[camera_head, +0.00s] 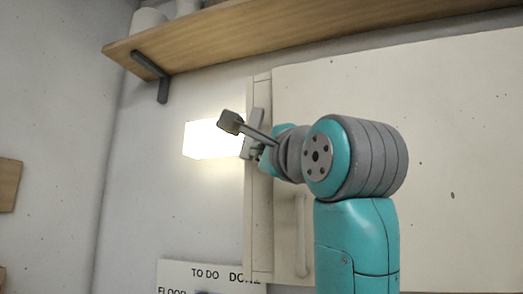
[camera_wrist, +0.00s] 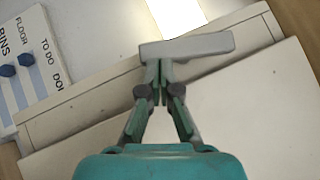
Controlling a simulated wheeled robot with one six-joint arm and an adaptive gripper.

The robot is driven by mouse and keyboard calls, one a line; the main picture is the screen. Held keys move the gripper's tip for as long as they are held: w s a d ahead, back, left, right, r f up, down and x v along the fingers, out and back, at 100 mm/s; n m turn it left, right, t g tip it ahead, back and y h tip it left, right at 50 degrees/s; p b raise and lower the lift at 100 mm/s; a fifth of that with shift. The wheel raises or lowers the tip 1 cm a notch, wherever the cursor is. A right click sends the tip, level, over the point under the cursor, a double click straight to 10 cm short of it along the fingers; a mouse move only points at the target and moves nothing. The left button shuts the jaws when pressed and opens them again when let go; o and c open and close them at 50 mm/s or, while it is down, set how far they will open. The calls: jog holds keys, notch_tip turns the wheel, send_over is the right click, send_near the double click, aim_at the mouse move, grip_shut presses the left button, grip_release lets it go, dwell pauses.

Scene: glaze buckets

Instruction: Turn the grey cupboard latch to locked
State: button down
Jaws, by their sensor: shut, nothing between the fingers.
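The grey latch (camera_head: 258,120) is a short flat bar on the cream cupboard's (camera_head: 258,230) left edge. In the head view it leans a little from upright, its upper end to the right; its lower part is partly hidden by my gripper. In the wrist view the latch (camera_wrist: 200,46) lies across the tips of my fingers, slanted to the cupboard edge. My gripper (camera_wrist: 158,68) is shut and empty, its tips at the latch's near side. I cannot tell whether they touch it. My gripper (camera_head: 254,152) is small and partly hidden in the head view.
A wooden shelf (camera_head: 230,42) on a dark bracket (camera_head: 158,75) runs above the cupboard. A bright white panel (camera_head: 213,140) is left of the latch. A pale door handle (camera_head: 301,240) and a TO DO board (camera_head: 200,275) are below.

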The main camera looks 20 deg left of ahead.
jog(key=shift+a+m, duration=0.15)
jog(key=shift+m, duration=0.15)
jog(key=m+t, duration=0.2)
jog(key=a+m+t, duration=0.1)
jog(key=m+t, duration=0.1)
jog(key=a+m+t+h, duration=0.1)
jog(key=m+t, duration=0.1)
jog(key=m, duration=0.1)
jog(key=shift+a+f, duration=0.25)
jog(key=shift+f, duration=0.1)
jog(key=shift+s+a+r, duration=0.1)
jog(key=shift+a+r, duration=0.15)
jog(key=shift+a, duration=0.4)
jog(key=shift+s+a+r, duration=0.1)
jog(key=shift+a+r, duration=0.15)
jog(key=shift+a, duration=0.45)
